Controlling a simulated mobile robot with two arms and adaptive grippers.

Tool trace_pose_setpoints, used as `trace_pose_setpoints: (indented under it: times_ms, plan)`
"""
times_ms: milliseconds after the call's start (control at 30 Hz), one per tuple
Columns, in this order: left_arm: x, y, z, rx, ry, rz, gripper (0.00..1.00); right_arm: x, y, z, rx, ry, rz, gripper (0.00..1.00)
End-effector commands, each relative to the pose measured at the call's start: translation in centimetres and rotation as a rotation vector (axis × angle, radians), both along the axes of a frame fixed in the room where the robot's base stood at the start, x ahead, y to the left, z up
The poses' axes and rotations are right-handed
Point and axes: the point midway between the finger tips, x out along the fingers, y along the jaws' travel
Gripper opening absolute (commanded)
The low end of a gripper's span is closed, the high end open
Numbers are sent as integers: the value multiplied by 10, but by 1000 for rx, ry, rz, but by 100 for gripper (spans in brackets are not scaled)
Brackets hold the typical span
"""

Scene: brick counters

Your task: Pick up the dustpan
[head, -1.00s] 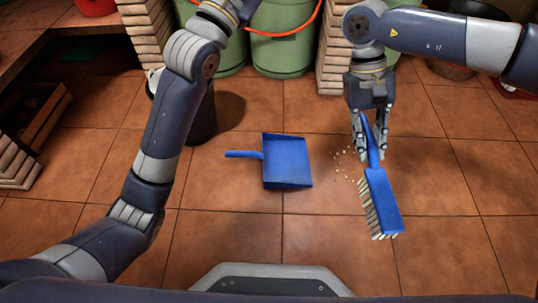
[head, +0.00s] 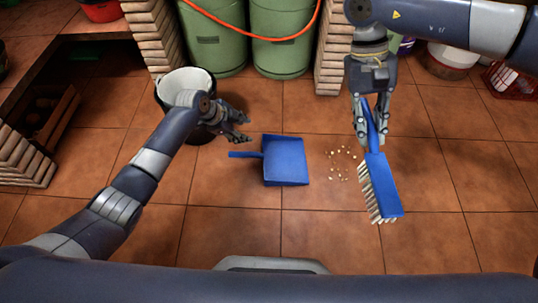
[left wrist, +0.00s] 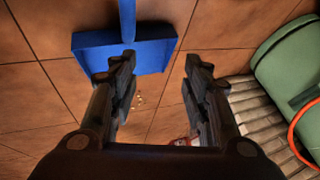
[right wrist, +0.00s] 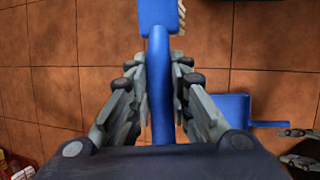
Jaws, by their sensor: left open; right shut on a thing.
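The blue dustpan (head: 286,160) lies on the tiled floor in the middle of the head view, its handle (head: 245,154) pointing left. My left gripper (head: 246,128) is open and empty, above and just behind the handle. In the left wrist view the dustpan (left wrist: 95,52) lies beyond the fingers (left wrist: 157,68), with its handle at the top edge, not between them. My right gripper (head: 371,138) is shut on the handle of a blue brush (head: 384,185) with pale bristles. The brush (right wrist: 159,70) also shows between the fingers in the right wrist view.
Crumbs (head: 340,165) lie on the floor right of the dustpan. A dark bucket (head: 188,82) with a pale inside stands behind my left forearm. Green canisters (head: 285,50) and brick pillars (head: 151,35) stand at the back. The front floor is clear.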

Motion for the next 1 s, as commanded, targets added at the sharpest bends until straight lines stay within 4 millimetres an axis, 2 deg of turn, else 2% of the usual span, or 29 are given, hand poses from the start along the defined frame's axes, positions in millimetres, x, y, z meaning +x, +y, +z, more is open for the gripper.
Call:
trace_pose_setpoints:
  times_ms: [100,267,633,1000]
  plan:
    - [-20,13,-17,29,85,-32,44,0,0,8,0,0,0,0]
    - [-31,18,-34,41,131,-51,44,0,0,4,0,1,0,0]
    - [-21,0,-81,41,132,-52,44,0,0,-38,0,0,0,0]
    - [-17,-5,-93,42,131,-51,44,0,0,-49,0,0,0,0]
